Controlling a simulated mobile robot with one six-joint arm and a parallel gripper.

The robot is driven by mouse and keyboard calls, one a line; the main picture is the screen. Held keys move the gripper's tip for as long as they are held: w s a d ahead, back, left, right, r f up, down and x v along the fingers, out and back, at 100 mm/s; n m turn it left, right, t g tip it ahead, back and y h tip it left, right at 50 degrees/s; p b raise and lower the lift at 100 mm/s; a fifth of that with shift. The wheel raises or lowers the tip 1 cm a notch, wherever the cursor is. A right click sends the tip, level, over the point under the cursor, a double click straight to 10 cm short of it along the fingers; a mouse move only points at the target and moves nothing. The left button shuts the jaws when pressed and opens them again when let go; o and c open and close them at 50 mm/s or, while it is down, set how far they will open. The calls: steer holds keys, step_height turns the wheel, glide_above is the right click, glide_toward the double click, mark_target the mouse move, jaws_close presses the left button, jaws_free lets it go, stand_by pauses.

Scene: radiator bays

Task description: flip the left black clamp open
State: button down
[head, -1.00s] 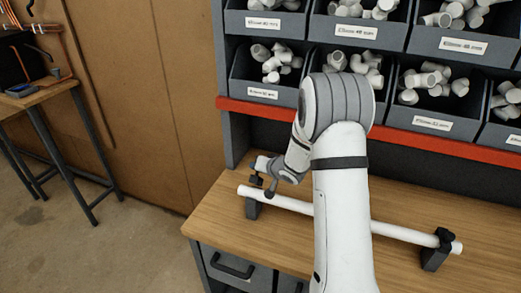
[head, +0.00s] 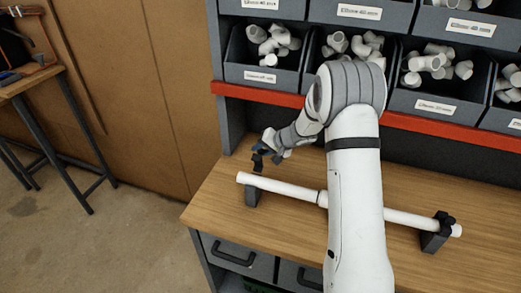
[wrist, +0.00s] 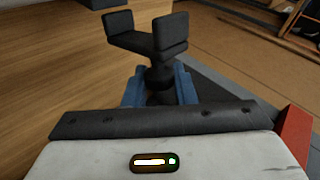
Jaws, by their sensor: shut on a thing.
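The left black clamp (head: 252,196) stands under the left end of a white pipe (head: 283,190). No black part shows across the top of the pipe there. My gripper (head: 268,150) is behind and above this clamp, apart from the pipe. In the wrist view its blue fingers (wrist: 181,88) are shut on the stem of a black forked piece (wrist: 140,40). The fork also shows dark in the head view (head: 257,161). I cannot tell whether a part of the clamp stands up behind it.
A right black clamp (head: 436,238) bears the pipe's right end, with a black part over the pipe. The wooden bench (head: 220,200) is clear at the left. Bins of white fittings (head: 262,60) stand above a red shelf edge (head: 255,96).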

steer(key=shift+w+r, duration=0.15)
steer(key=c, duration=1.6)
jaws_free()
steer(key=shift+c, duration=0.2)
steer(key=o, duration=0.4)
steer(key=shift+w, duration=0.1)
steer(key=v, duration=0.8)
steer(key=shift+a, duration=0.1)
